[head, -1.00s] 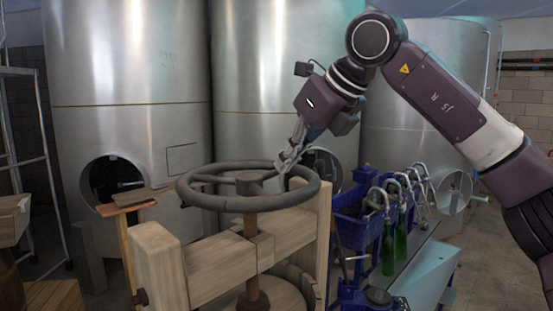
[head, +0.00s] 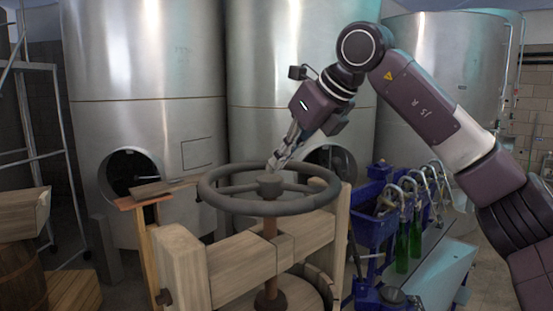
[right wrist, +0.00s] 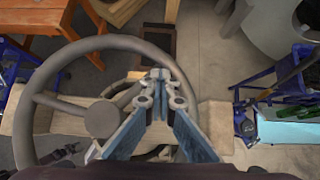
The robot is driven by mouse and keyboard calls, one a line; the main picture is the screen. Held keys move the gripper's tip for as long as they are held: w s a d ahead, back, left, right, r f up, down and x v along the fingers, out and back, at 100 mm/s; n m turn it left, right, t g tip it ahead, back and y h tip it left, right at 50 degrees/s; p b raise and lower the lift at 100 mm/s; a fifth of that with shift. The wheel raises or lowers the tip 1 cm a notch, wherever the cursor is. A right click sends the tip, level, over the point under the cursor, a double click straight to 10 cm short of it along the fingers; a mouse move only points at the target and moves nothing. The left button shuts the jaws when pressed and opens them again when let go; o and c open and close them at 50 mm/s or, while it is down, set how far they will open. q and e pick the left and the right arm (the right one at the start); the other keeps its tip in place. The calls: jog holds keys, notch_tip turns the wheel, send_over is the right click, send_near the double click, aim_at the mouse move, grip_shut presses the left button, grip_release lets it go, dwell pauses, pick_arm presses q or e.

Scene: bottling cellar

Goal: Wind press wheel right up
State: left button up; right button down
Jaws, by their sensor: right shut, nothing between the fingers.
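The press wheel (head: 212,197) is a dark grey spoked ring, lying level on top of the wooden press (head: 240,265). Its hub (head: 269,185) sits on a brown upright screw. In the right wrist view the wheel (right wrist: 22,130) fills the left and middle. My right gripper (head: 279,160) is shut and empty, pointing down at the far side of the wheel. In the right wrist view its fingertips (right wrist: 160,78) overlap the rim; whether they touch it, I cannot tell. My left gripper is out of view.
Large steel tanks (head: 145,60) stand behind the press. A blue bottling stand (head: 372,225) with green bottles (head: 402,250) is to the right. A small wooden table (head: 150,195) stands behind left, and a barrel (head: 20,278) at far left.

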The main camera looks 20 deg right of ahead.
jog(key=shift+w+a+f, duration=0.1)
jog(key=shift+w+a, duration=0.05)
jog(key=shift+a, duration=0.05)
dwell(0.5)
